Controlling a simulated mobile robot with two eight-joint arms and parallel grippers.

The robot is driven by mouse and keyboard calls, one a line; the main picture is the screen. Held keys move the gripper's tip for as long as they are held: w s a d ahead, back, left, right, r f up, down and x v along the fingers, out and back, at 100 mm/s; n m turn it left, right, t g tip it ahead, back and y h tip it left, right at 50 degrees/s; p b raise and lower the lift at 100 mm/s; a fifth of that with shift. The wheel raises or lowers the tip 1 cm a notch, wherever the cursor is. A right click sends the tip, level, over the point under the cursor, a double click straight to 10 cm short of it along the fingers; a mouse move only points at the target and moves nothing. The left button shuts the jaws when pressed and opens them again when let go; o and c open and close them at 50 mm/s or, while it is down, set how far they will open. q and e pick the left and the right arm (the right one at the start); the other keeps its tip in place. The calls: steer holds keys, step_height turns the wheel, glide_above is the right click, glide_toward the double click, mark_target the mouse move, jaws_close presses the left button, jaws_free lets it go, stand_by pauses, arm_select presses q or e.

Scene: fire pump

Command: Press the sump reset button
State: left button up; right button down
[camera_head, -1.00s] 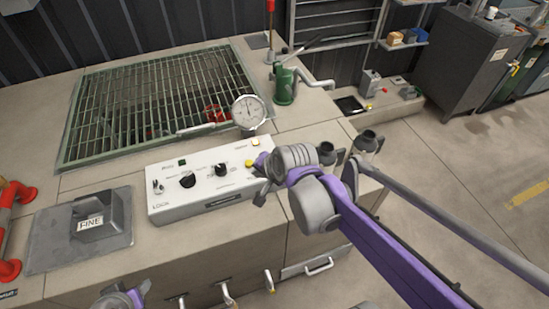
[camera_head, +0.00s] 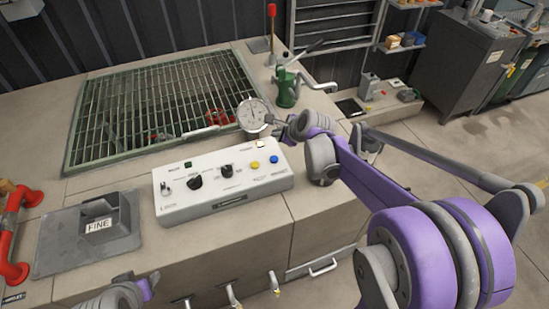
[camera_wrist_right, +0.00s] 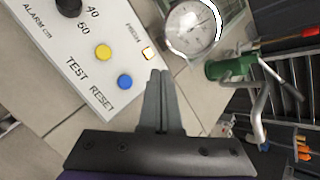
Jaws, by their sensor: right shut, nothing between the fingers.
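The white control box (camera_head: 222,192) sits on the bench and carries a round blue button (camera_head: 274,159). In the right wrist view the blue button (camera_wrist_right: 125,82) lines up with the printed word RESET, and a yellow button (camera_wrist_right: 103,52) with TEST. My right gripper (camera_head: 271,120) is above the box's far right corner, near the dial gauge. In the right wrist view its fingers (camera_wrist_right: 160,73) are shut and empty, to the right of the blue button and apart from it in the picture. My left gripper (camera_head: 148,285) shows only partly at the bottom edge; its jaws are unclear.
The dial gauge (camera_head: 254,115) stands behind the box, close to my right gripper. A lit square (camera_head: 260,144) and dark knobs (camera_head: 195,182) are on the box. A green hand pump (camera_head: 288,88) and a floor grating (camera_head: 120,112) lie beyond. A grey FINE box (camera_head: 85,235) is left.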

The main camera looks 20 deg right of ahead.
mark_target(277, 160)
arm_select(q)
steer(key=shift+f, duration=0.1)
arm_select(e)
steer(key=shift+f, duration=0.1)
step_height(277, 160, down, 8)
steer(key=b, duration=0.4)
steer(key=shift+s, duration=0.1)
steer(key=shift+f+b, duration=0.3)
arm_select(q)
step_height(277, 160, down, 6)
steer(key=s, duration=0.3)
steer(key=shift+f+g, duration=0.2)
steer(key=shift+g, duration=0.1)
steer(key=shift+w, duration=0.15)
stand_by(0.5)
steer(key=shift+s+f+b, duration=0.2)
steer(key=shift+f+b, duration=0.15)
steer(key=shift+f, duration=0.1)
arm_select(e)
steer(key=shift+f, duration=0.4)
